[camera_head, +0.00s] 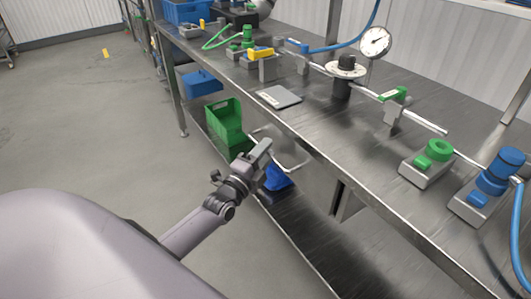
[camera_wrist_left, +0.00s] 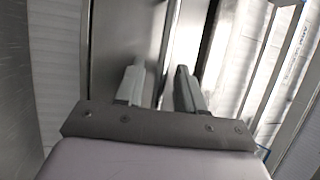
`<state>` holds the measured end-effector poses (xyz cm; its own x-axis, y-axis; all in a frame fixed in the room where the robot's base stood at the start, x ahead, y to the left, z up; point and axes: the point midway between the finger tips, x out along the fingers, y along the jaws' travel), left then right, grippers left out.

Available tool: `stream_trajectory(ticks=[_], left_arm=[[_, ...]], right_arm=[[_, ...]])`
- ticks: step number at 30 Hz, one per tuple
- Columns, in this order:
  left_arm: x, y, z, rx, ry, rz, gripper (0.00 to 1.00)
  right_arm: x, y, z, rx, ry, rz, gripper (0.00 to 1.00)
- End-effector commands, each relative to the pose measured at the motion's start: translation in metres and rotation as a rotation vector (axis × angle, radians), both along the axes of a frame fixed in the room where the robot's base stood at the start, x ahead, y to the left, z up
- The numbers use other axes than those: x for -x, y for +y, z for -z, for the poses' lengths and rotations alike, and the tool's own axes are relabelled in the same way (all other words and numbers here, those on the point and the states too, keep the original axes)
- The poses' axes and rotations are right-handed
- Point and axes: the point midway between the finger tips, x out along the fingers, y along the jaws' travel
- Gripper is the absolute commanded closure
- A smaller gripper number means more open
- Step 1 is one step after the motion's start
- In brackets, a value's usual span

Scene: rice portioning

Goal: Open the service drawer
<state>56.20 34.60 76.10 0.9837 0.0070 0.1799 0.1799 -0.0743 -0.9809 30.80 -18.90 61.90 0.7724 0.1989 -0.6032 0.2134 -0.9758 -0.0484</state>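My left gripper (camera_head: 266,150) reaches in from the left to the front edge of the steel workbench, just below its top. In the left wrist view the two fingers (camera_wrist_left: 160,75) stand apart, with no object clearly held between them. Bright and dark steel surfaces (camera_wrist_left: 110,45) lie in front of and beside the fingers. A pale curved bar (camera_head: 303,164) shows just right of the gripper; I cannot tell whether it is the drawer's handle. A grey box-like part (camera_head: 345,202) hangs under the bench top, farther right. The service drawer cannot be made out with certainty. My right gripper is out of view.
The workbench (camera_head: 330,140) carries a gauge (camera_head: 375,42), a pipe, valves and a grey plate (camera_head: 279,97). A green crate (camera_head: 226,122) and a blue bin (camera_head: 278,178) sit on the lower shelf. The floor (camera_head: 90,120) at left is mostly clear.

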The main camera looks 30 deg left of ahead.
Motion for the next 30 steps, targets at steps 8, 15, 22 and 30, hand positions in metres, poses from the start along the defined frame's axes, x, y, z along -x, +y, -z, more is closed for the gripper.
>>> stream_trajectory(ticks=[8, 15, 22, 30], left_arm=[[-0.003, 0.000, -0.001, 0.000, 0.000, 0.000, 0.62], [-0.002, 0.000, -0.001, 0.000, 0.000, 0.000, 1.00], [0.000, 0.001, -0.001, 0.000, 0.001, 0.000, 1.00], [0.029, 0.013, -0.004, -0.002, 0.005, 0.000, 1.00]], right_arm=[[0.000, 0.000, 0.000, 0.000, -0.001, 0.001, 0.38], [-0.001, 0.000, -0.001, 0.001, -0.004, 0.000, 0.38], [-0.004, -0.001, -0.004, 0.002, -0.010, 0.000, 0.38], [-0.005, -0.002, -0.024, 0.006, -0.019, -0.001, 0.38]])
